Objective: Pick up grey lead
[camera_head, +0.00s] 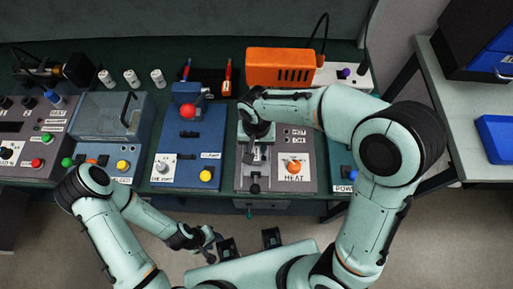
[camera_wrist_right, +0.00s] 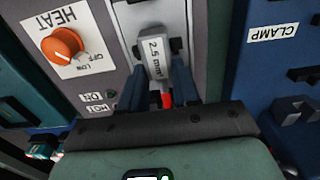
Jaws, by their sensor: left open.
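A small grey block marked "2.5 mm" (camera_wrist_right: 154,58), which may be the grey lead, sits at the pale slot of the heat unit in the right wrist view. The two blue fingers of my right gripper (camera_wrist_right: 160,84) are on either side of it, close to its sides. Whether they press on it I cannot tell. A small red piece (camera_wrist_right: 167,100) shows between the fingers. In the head view my right gripper (camera_head: 254,135) is over the heat unit (camera_head: 300,143) and covers part of it. My left gripper (camera_head: 210,242) is open and empty, low in front of the bench.
An orange heat knob (camera_head: 293,167) is right of the slot. The blue clamp unit (camera_head: 187,135) with a red ball knob (camera_head: 188,111) stands to the left. An orange box (camera_head: 280,68) is behind. A side table (camera_head: 455,125) with blue bins stands at right.

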